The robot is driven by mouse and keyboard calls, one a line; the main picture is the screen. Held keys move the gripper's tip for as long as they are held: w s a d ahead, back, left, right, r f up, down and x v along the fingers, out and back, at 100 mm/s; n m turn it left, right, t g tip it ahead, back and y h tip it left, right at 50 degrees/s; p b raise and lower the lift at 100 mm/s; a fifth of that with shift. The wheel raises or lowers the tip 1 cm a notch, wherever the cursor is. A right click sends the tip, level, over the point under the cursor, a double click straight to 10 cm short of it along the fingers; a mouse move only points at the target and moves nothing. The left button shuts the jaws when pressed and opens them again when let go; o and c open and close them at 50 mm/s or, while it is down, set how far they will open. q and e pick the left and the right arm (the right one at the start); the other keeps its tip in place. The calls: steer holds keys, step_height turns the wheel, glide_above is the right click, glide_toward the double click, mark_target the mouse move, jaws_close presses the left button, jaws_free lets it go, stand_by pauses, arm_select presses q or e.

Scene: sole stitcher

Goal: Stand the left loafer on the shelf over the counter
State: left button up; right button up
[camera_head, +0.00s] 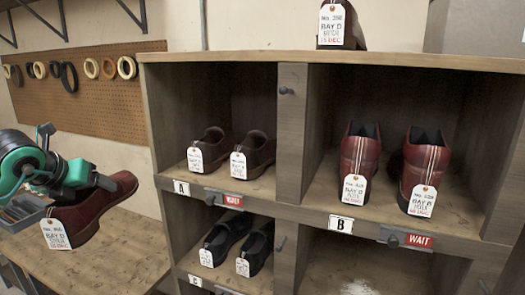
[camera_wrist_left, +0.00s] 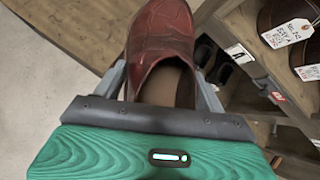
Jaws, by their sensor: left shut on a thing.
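A reddish-brown loafer (camera_head: 112,198) with a white tag is held at the left of the head view, over the wooden counter (camera_head: 115,262). I cannot tell whether its sole touches the counter. My left gripper (camera_head: 85,186) is shut on the loafer near its opening. In the left wrist view the loafer (camera_wrist_left: 160,38) lies between the fingers, toe pointing away. At the top left, black wall brackets (camera_head: 60,18) show; any shelf board on them is mostly out of the picture. My right gripper is not in view.
A wooden cubby unit (camera_head: 292,130) stands right of the counter. Brown loafers (camera_head: 252,150) stand in bay A, red ones (camera_head: 362,150) in bay B, black ones (camera_head: 225,240) below. A tagged shoe (camera_head: 345,28) stands on top. A pegboard (camera_head: 100,95) with rings hangs behind.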

mark_target(91, 234)
arm_select(q)
steer(key=s+d+f, duration=0.2)
steer(key=s+f, duration=0.9)
steer(key=f, duration=0.2)
steer(key=w+d+f+m+h, duration=0.1)
steer(key=d+m+h, duration=0.1)
steer(key=d, duration=1.3)
step_height(91, 234, down, 10)
steer(key=b, duration=1)
steer(key=shift+d, duration=0.25)
steer(key=shift+w+f, duration=0.1)
